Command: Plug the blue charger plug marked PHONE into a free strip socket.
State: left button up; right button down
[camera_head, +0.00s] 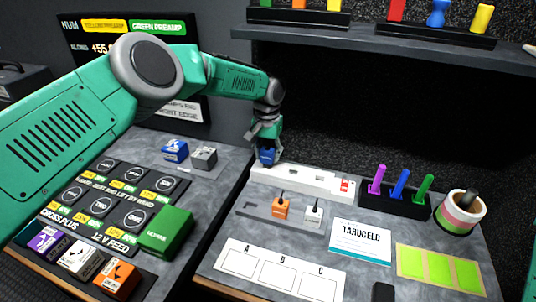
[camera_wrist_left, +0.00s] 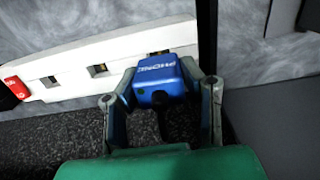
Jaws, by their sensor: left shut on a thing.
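My left gripper (camera_head: 267,150) is shut on the blue charger plug (camera_head: 267,157) at the left end of the white power strip (camera_head: 318,187). In the left wrist view the gripper (camera_wrist_left: 160,105) has a finger on each side of the blue plug (camera_wrist_left: 158,82), whose top reads PHONE. The plug lies against or just over the strip (camera_wrist_left: 75,68); I cannot tell whether its pins are in a socket. Two sockets beside it show empty in that view. A red switch (camera_head: 345,185) is at the strip's right end. My right gripper is not in view.
An orange plug (camera_head: 281,207) and a white plug (camera_head: 312,213) stand in a grey holder in front of the strip. A black rack (camera_head: 394,202) with purple, blue and green sticks is to the right. A shelf (camera_head: 400,45) overhangs the back.

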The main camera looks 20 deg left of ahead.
aim_at(268, 149)
pick_arm(q)
jog(key=shift+f+b, duration=0.6)
jog(key=shift+f, duration=0.3)
jog(key=o, duration=1.3)
jog(key=shift+c, duration=0.2)
notch_tip(268, 149, up, 7)
jog(key=shift+w+r, duration=0.1)
jog(key=shift+r, duration=0.05)
